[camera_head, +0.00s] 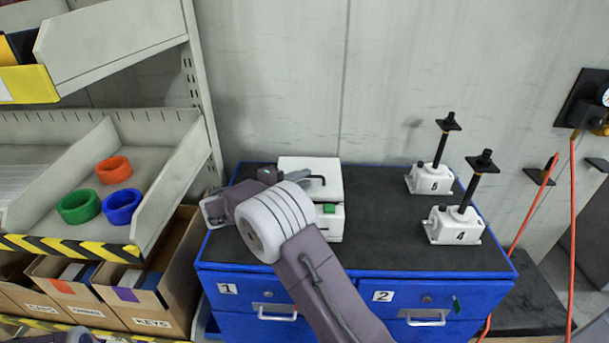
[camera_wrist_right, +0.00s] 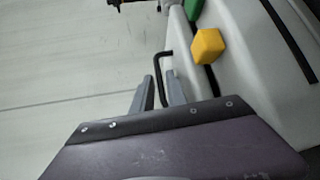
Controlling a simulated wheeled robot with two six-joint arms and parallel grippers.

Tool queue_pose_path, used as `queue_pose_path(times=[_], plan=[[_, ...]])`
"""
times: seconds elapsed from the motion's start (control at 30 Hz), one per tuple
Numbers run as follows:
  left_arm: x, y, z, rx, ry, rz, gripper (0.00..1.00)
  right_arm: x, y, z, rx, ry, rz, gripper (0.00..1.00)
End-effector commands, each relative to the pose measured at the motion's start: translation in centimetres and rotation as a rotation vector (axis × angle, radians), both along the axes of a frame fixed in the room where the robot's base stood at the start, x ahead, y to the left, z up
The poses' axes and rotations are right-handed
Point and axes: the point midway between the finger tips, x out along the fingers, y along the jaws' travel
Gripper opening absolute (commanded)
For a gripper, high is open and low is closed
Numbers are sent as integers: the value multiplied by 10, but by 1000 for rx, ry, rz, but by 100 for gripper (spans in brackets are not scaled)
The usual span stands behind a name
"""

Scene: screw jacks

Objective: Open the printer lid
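The printer (camera_head: 331,222) is a white box on the blue cabinet's dark top, with a green button on its front. My right gripper (camera_head: 298,178) is at the lid beside the handle. In the right wrist view, the black handle (camera_wrist_right: 160,70) lies between the two grey fingers (camera_wrist_right: 160,84), with a narrow gap; the fingers look apart, around the handle. My right wrist hides the printer's left front part.
Two white screw jacks, numbered 5 (camera_head: 432,180) and 4 (camera_head: 455,226), stand on the right of the cabinet top (camera_head: 385,215). A shelf with coloured rings (camera_head: 115,170) is at left. A wall stands close behind. A yellow knob (camera_wrist_right: 207,46) is near the fingers in the wrist view.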

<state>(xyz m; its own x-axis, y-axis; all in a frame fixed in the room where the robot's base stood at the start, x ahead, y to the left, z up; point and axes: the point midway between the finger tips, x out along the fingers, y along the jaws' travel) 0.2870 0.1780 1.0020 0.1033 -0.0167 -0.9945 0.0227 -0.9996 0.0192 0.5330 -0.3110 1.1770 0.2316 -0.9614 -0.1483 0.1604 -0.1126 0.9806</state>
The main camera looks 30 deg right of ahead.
Motion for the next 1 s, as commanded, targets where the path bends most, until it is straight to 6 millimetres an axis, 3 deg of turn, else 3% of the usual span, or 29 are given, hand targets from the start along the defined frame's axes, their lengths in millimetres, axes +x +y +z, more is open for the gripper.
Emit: queue_pose_path(times=[0.1,0.37,0.43,1.0], plan=[[0,0,3,0,0,0,36,2,-10,-1,1,0,-1,18],[0,0,3,0,0,0,36,3,-11,-2,1,0,0,18],[0,0,3,0,0,0,36,3,-11,-2,1,0,0,0],[0,0,3,0,0,0,36,2,-11,-3,1,2,-3,0]])
